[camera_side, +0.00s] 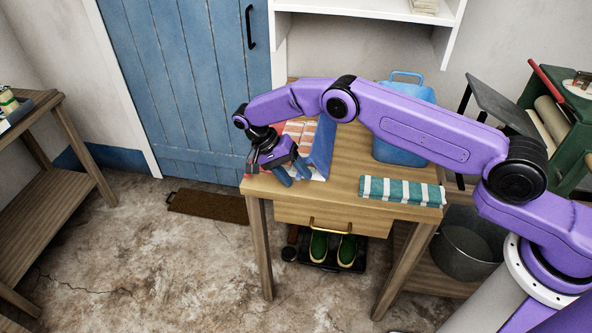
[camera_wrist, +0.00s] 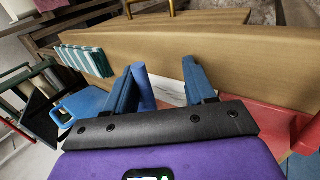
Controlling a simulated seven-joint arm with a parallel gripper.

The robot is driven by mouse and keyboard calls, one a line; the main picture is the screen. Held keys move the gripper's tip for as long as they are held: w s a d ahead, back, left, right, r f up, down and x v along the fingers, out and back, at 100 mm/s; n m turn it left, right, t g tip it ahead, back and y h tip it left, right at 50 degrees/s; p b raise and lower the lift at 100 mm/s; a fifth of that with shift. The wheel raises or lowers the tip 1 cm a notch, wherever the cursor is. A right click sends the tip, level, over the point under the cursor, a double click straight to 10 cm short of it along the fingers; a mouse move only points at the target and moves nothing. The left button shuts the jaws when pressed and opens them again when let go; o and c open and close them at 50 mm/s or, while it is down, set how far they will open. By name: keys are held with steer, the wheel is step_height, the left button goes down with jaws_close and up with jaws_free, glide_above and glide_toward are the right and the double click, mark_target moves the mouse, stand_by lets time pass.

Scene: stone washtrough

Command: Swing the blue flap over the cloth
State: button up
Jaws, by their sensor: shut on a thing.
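The blue flap (camera_side: 322,146) stands raised at a tilt along the right side of the cloth (camera_side: 298,131), which has salmon and white stripes. A red panel (camera_side: 257,184) shows at the left, partly under my gripper. My gripper (camera_side: 292,175) is at the near end of the flap, low over the table, and shut on it. In the wrist view a blue rounded part of the flap shows beside the left finger, between the fingers (camera_wrist: 165,92). The exact contact is hard to see. The red panel (camera_wrist: 272,118) lies to the right there. My arm hides part of the cloth.
The wooden table (camera_side: 345,170) also bears a teal-striped folded towel (camera_side: 400,191) and a blue container (camera_side: 403,145) at the back right. A drawer with a brass handle (camera_side: 317,228) faces front. A green machine (camera_side: 572,120) stands at the right.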

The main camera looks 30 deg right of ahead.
steer(key=shift+f, duration=0.15)
steer(key=shift+w+a+r, duration=0.25)
steer(key=shift+r, duration=0.05)
steer(key=shift+v, duration=1.7)
steer(key=shift+a+r, duration=0.1)
steer(key=shift+r, duration=0.2)
step_height(320, 180, up, 7)
steer(key=shift+r, duration=0.1)
